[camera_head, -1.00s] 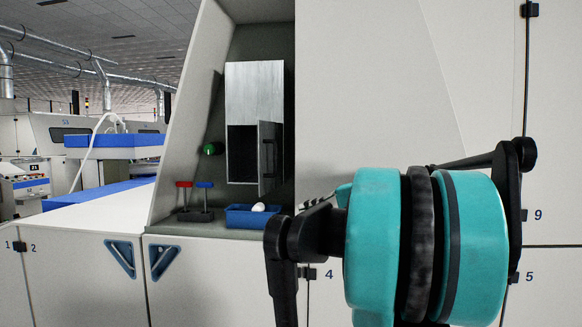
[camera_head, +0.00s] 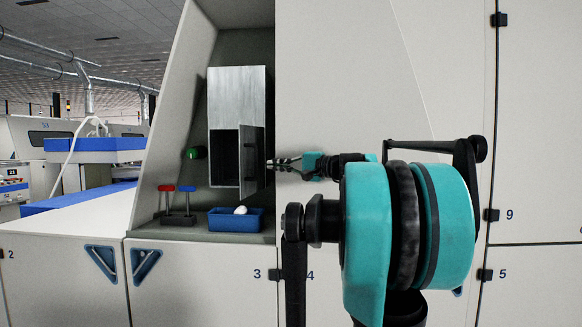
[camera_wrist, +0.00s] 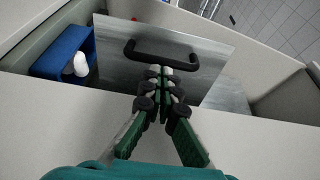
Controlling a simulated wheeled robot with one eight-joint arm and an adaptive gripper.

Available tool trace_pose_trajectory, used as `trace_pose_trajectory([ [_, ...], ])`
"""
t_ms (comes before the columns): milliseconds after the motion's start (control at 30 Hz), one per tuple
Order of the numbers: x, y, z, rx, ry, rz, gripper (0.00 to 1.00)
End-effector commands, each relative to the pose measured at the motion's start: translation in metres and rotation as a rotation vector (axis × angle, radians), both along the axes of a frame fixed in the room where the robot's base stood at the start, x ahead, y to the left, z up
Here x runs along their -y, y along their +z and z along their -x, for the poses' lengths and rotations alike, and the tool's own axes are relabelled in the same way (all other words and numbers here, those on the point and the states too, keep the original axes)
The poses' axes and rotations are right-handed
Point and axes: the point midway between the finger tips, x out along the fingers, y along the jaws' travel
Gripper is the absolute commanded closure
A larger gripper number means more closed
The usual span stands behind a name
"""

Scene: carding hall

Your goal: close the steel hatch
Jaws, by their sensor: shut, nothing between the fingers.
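The steel hatch (camera_head: 251,161) is a brushed metal door on the steel cabinet (camera_head: 236,97) in the machine's recess. It stands ajar, swung out on the right, with the dark inside showing to its left. A black handle (camera_wrist: 163,55) crosses the door's face in the wrist view and lies just beyond my fingertips. My gripper (camera_head: 274,162) is just right of the door in the head view. In the wrist view my gripper (camera_wrist: 160,72) has its fingers together and empty, in front of the door face. Whether the tips touch the door or handle I cannot tell.
A blue bin (camera_head: 236,219) with a white object (camera_head: 240,210) stands below the hatch. A red lever (camera_head: 166,188) and a blue lever (camera_head: 187,188) stand left of it. A green knob (camera_head: 195,152) is on the side wall. A flat white panel (camera_head: 345,80) borders the recess on the right.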

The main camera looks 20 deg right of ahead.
Motion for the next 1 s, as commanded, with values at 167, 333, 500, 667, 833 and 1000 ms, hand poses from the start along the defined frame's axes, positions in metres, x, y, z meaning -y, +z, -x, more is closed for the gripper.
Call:
trace_pose_trajectory([
  [167, -0.018, 0.0, -0.015, 0.0, 0.001, 0.0, 1.0],
  [333, -0.025, 0.0, -0.021, 0.0, 0.0, 0.0, 1.0],
  [500, -0.025, 0.0, -0.022, 0.0, -0.001, 0.0, 1.0],
  [667, -0.025, 0.0, -0.022, 0.0, -0.001, 0.0, 1.0],
  [833, -0.029, 0.0, -0.022, 0.0, -0.011, 0.0, 1.0],
  [1000, -0.04, 0.0, -0.022, 0.0, -0.056, 0.0, 1.0],
])
